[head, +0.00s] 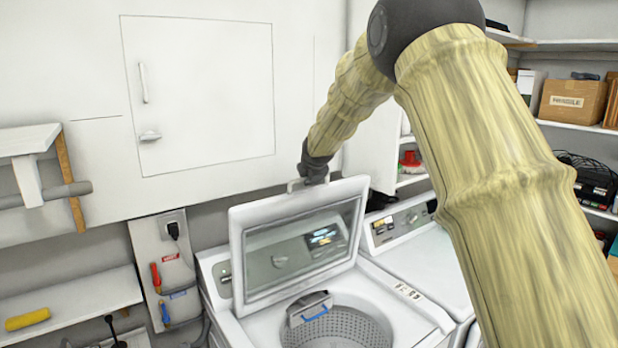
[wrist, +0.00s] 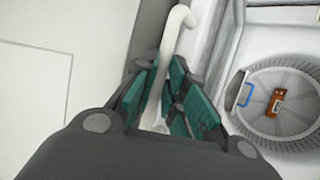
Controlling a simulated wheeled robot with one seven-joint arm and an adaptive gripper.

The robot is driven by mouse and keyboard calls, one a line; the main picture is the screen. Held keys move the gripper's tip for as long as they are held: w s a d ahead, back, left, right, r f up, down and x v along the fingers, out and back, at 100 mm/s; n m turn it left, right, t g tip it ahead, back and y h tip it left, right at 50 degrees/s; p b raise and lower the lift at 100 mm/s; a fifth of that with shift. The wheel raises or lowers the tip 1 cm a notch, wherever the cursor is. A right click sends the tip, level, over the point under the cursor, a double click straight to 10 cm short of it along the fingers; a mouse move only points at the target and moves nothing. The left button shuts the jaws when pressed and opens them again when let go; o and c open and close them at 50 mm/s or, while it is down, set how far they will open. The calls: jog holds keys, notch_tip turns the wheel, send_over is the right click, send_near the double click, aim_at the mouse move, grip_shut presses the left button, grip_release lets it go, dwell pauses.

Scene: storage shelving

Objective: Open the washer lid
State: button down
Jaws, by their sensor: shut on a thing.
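The washer (head: 388,308) is a white top-loader with its lid (head: 237,262) raised, leaning steeply back, with a glass pane in it. The drum (head: 345,331) below is uncovered, and it also shows in the wrist view (wrist: 290,124). My gripper (head: 312,178) is at the lid's top edge. In the wrist view its teal-padded fingers (wrist: 172,95) are closed around the pale lid handle (wrist: 176,28). Much of the gripper is small and dark in the head view.
A second white machine (head: 428,262) stands close at the right. A white wall cabinet (head: 200,95) is behind the lid. Shelves with a cardboard box (head: 571,101) are at the right. A low shelf (head: 75,303) with a yellow roller is at the left.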

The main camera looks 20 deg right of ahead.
jog(key=c, duration=1.7)
grip_release()
jog(key=shift+c, duration=0.2)
jog(key=v, duration=1.2)
jog(key=shift+c, duration=0.3)
